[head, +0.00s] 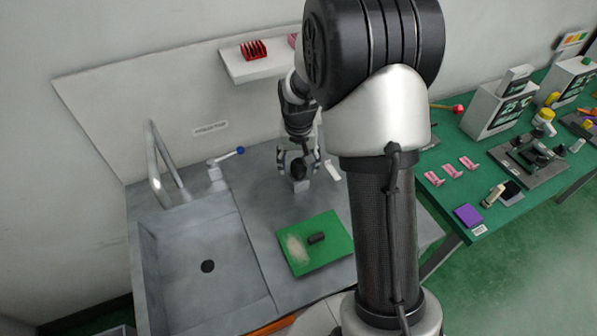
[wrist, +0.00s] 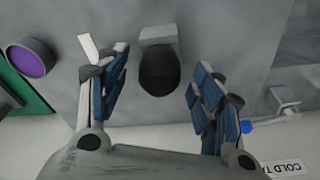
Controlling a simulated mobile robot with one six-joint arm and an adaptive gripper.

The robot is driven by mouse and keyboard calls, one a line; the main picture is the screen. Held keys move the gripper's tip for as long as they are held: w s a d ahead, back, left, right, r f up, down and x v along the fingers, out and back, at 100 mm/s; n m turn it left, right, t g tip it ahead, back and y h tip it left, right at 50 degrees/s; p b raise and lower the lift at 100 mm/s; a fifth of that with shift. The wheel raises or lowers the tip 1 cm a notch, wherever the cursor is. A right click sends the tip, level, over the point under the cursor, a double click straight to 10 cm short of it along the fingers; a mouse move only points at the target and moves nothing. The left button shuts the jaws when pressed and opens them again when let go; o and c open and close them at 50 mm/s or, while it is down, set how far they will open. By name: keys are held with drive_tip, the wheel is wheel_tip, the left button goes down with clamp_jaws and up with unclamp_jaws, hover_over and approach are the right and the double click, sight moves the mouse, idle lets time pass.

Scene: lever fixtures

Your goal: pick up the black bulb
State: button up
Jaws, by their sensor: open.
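The black bulb (wrist: 159,75) is a dark rounded piece with a pale grey block (wrist: 160,36) at its end. In the wrist view it lies between the two blue-padded fingers of my gripper (wrist: 158,65), with a gap on each side. In the head view the bulb (head: 299,170) shows as a dark shape above a grey block on the counter. My gripper (head: 298,160) is open there, its fingers on either side of the bulb. Whether the bulb is fixed to the block I cannot tell.
A tap with a blue-tipped lever (head: 230,155) stands left, beside the sink (head: 180,260). A green board (head: 335,225) with a dark cylinder (head: 316,239) lies in front. A white piece (head: 332,170) is close right of my gripper. A shelf (head: 262,67) is above.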

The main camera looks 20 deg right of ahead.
drive_tip(key=f, duration=0.3)
drive_tip(key=shift+w+d+b, duration=0.1)
drive_tip(key=shift+w+b, duration=0.15)
drive_tip(key=shift+b, duration=0.1)
drive_tip(key=shift+r, duration=0.15)
drive_tip(key=c, duration=1.1)
drive_tip(key=shift+o, duration=0.2)
drive_tip(key=shift+r, duration=0.1)
